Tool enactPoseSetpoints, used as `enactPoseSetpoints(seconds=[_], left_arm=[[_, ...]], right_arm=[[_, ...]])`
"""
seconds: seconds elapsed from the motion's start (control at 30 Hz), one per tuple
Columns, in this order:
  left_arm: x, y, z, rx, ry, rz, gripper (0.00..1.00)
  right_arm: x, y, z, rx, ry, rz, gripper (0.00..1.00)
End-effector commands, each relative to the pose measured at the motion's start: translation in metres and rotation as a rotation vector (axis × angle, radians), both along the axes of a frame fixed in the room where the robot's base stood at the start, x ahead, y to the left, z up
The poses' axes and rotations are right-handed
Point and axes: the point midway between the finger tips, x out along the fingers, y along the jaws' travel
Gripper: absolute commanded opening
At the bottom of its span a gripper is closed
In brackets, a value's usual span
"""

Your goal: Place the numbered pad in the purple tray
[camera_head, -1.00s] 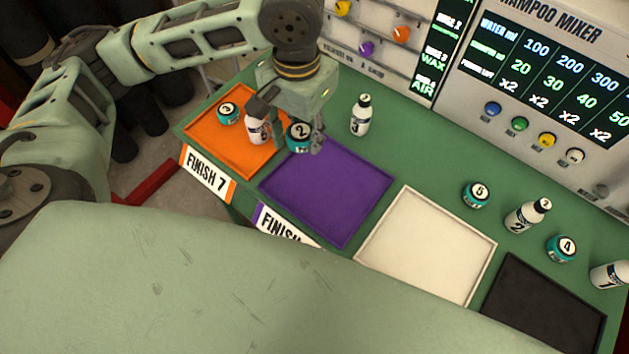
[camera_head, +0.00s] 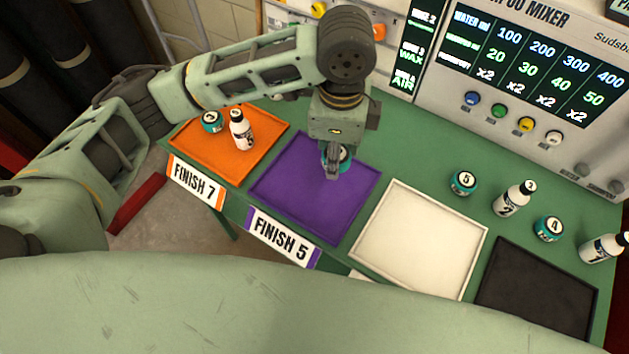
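The purple tray (camera_head: 330,219) lies on the green bench, between the orange tray and the white tray. My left gripper (camera_head: 333,172) is over the back part of the purple tray, shut on a round teal numbered pad (camera_head: 346,159). The fingers hide much of the pad and its number now; it read 2 earlier. I cannot tell whether the pad touches the tray floor. My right gripper is not in view.
The orange tray (camera_head: 256,166) holds teal pad 3 (camera_head: 212,121) and a white bottle (camera_head: 241,129). The white tray (camera_head: 412,245) and black tray (camera_head: 535,292) are empty. Pads 5 (camera_head: 463,182) and 4 (camera_head: 547,229) and bottles (camera_head: 513,198) stand on the right. The mixer panel (camera_head: 530,85) rises behind.

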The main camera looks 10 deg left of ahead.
Motion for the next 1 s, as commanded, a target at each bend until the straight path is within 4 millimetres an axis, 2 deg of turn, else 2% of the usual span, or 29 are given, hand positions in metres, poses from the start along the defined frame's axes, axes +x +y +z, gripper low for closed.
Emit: enactPoseSetpoints(seconds=[0.1, 0.27, 0.37, 0.73, 0.83, 1.0], left_arm=[[0.001, -0.016, -0.003, 0.002, -0.002, -0.148, 0.2], [0.002, -0.021, -0.006, 0.006, -0.002, -0.247, 0.2], [0.006, -0.01, -0.013, 0.008, -0.002, -0.258, 0.2], [0.023, 0.069, -0.061, 0.009, -0.001, -0.256, 0.2], [0.027, 0.082, -0.069, 0.007, -0.002, -0.258, 0.2], [0.028, 0.089, -0.078, 0.005, -0.002, -0.26, 0.2]], right_arm=[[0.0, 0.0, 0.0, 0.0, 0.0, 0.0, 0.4], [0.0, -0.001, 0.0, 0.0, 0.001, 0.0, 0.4], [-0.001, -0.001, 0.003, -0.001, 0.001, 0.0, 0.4], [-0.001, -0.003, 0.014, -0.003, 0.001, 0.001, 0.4], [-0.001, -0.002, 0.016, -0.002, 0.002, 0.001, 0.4], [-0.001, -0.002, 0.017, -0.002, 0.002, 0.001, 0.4]])
